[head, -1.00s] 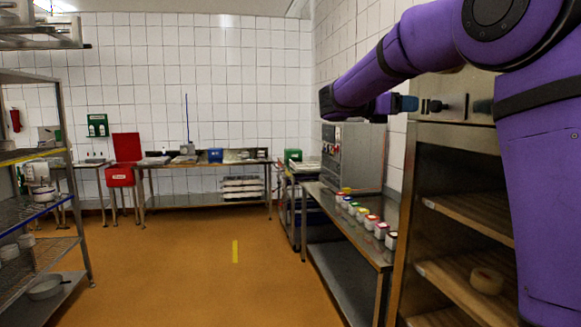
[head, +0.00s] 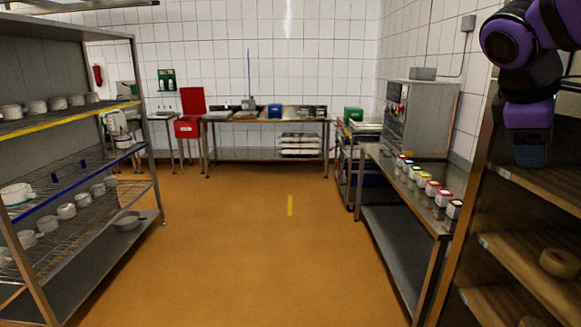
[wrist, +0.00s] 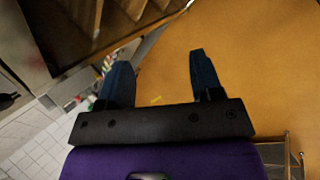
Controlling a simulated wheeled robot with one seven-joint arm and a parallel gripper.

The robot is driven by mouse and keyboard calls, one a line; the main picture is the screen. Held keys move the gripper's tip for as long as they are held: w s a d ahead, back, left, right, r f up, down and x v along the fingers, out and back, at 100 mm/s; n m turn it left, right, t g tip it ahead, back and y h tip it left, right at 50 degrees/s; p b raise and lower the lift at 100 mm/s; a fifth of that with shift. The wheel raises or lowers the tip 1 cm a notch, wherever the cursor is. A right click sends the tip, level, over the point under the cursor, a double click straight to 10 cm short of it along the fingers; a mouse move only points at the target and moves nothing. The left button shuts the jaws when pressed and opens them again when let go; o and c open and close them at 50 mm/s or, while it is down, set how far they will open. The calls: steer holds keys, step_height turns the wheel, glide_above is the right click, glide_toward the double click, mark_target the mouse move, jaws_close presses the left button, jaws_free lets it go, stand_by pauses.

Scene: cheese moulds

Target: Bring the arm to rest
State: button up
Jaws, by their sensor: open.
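My gripper (wrist: 160,72) is open and empty in the wrist view, its two dark blue fingers spread apart with the orange floor behind them. In the head view my purple arm is folded at the upper right, in front of the wooden-shelved cabinet (head: 520,205). The gripper (head: 530,155) hangs down there as a small dark blue shape, and its fingers cannot be told apart in that view.
A steel rack (head: 148,120) with white moulds stands at the left. A steel table (head: 405,205) with several small coloured-lid jars stands at the right. The orange floor (head: 270,250) between is clear.

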steer(key=s+a+f+m+t+y, duration=0.3)
steer(key=s+a+f+m+y, duration=0.3)
steer(key=s, duration=0.5)
steer(key=shift+a+f+m, duration=1.1)
steer(key=shift+a, duration=0.7)
